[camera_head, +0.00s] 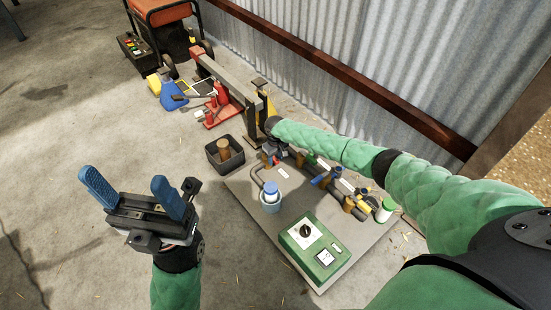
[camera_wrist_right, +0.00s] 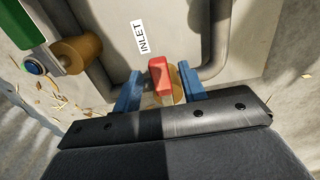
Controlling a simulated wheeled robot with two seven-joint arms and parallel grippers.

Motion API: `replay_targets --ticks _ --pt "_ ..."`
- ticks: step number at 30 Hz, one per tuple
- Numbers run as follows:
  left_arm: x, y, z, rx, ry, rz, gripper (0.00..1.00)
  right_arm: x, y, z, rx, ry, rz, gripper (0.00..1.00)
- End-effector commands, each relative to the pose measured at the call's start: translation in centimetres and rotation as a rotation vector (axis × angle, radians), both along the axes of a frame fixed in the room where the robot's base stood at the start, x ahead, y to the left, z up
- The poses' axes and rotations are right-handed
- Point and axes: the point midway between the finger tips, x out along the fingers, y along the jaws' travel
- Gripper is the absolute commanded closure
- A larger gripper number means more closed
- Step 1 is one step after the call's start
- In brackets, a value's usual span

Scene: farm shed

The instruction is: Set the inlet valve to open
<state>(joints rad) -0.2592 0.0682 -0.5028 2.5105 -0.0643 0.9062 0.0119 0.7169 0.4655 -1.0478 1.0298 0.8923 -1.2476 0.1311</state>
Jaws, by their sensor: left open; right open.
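The inlet valve has a red handle (camera_wrist_right: 157,76) on a brass-coloured body, beside a white label reading INLET (camera_wrist_right: 140,37). In the right wrist view the handle stands between the two blue fingers of my right gripper (camera_wrist_right: 160,82), which is open around it. I cannot tell whether either finger touches it. The handle seems to point across the grey pipe (camera_wrist_right: 213,75), but its angle is foreshortened. In the head view my right gripper (camera_head: 272,152) is over the panel's far left corner and partly hides the valve. My left gripper (camera_head: 130,193) is open and empty, left of the panel.
Tools and a generator (camera_head: 160,20) are behind. Floor at left is clear.

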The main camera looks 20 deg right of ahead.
Motion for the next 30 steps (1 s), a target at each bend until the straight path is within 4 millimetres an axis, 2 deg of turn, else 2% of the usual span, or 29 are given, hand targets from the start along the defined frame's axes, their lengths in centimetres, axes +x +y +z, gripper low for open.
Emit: replay_targets --ticks 3,4,10,20,26,30 --pt "0.0 0.0 0.0 0.0 0.001 0.0 0.27 0.0 0.0 0.0 0.0 0.0 0.0 0.58" --pt "0.0 0.0 0.0 0.0 0.0 0.0 0.27 0.0 0.0 0.0 0.0 0.0 0.0 0.62" --pt "0.0 0.0 0.0 -0.001 0.0 0.0 0.27 0.0 0.0 0.0 0.0 0.0 0.0 1.0" --pt "0.0 0.0 0.6 -0.006 -0.003 -0.002 0.27 -0.1 0.1 0.2 0.0 0.001 -0.014 1.0" --pt "-0.1 0.4 2.5 -0.031 -0.011 -0.012 0.27 -0.3 0.6 0.5 0.0 0.002 -0.081 1.0" --pt "-0.2 0.7 4.7 -0.043 -0.031 0.005 0.27 -0.5 1.2 0.6 0.001 0.005 -0.168 1.0"
